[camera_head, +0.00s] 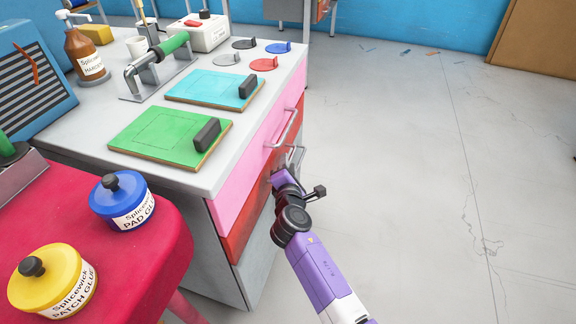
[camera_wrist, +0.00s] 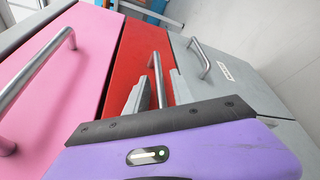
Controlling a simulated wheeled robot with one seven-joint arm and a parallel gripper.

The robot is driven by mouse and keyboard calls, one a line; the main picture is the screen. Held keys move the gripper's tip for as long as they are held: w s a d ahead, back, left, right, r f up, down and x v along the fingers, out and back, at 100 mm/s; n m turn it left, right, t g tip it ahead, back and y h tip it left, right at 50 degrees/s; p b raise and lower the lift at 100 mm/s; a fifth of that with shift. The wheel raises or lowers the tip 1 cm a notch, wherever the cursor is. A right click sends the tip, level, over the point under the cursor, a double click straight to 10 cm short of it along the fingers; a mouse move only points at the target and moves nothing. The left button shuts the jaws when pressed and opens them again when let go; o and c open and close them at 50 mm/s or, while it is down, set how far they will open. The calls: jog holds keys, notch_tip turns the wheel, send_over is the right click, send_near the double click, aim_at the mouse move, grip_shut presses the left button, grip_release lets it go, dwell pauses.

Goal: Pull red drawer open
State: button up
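The red drawer (camera_head: 240,232) is the middle front in the cabinet's side, below the pink one, and looks closed. In the wrist view its red front (camera_wrist: 138,48) lies between the pink and grey fronts. Its metal bar handle (camera_wrist: 158,76) stands between the two grey fingers of my gripper (camera_wrist: 159,92). The fingers are apart, one on each side of the bar, and I see gaps beside it. In the head view my purple arm hides most of the handle and the fingertips.
The pink drawer (camera_head: 228,200) above has its own bar handle (camera_head: 285,130), close to my gripper. The grey drawer (camera_head: 258,262) is below. A red table (camera_head: 140,240) with glue tubs stands at left. Open floor (camera_head: 420,180) lies to the right.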

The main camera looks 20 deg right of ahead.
grip_shut()
dwell(1.2)
